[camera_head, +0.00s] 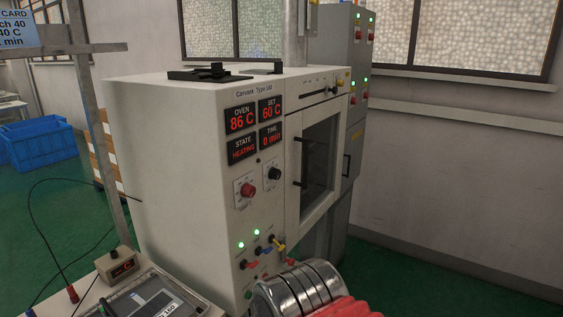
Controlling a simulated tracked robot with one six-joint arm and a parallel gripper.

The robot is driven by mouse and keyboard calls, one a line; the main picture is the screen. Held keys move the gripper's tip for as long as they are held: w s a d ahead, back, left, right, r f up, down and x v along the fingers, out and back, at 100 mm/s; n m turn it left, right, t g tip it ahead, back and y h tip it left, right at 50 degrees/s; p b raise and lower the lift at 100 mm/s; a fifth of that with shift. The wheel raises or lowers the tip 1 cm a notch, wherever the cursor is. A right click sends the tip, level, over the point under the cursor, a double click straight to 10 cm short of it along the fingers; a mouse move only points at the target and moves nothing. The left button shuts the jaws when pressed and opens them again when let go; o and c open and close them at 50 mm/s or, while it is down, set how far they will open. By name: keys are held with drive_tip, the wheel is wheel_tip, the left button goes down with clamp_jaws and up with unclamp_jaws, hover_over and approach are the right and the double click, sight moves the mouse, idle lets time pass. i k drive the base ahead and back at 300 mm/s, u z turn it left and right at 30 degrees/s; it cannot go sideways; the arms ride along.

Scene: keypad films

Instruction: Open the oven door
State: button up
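The oven (170,140) is a large off-white cabinet in the middle of the head view, labelled "Carvark Type 500" or similar. Its door (293,205), on the right part of the front, has a pale frame around a dark glass window (320,150). The door looks shut. Two short black fittings (298,184) stick out near its left edge; I cannot tell whether they belong to one handle. The displays (241,119) read OVEN 86 C, SET 60 C, STATE HEATING and TIME 0 min. My gripper's fingers are not in view.
A red knob (248,190), black knob (274,173), green lamps and small coloured levers (278,243) sit left of the door. A grey cabinet (350,150) stands close behind the oven at right. Green floor (400,285) is free at lower right. A bench with instruments (150,295) is at lower left.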

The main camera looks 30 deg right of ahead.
sight(297, 225)
drive_tip(key=u, duration=1.1)
drive_tip(key=k, duration=0.7)
drive_tip(key=z, duration=0.8)
drive_tip(key=i, duration=1)
drive_tip(key=z, duration=0.05)
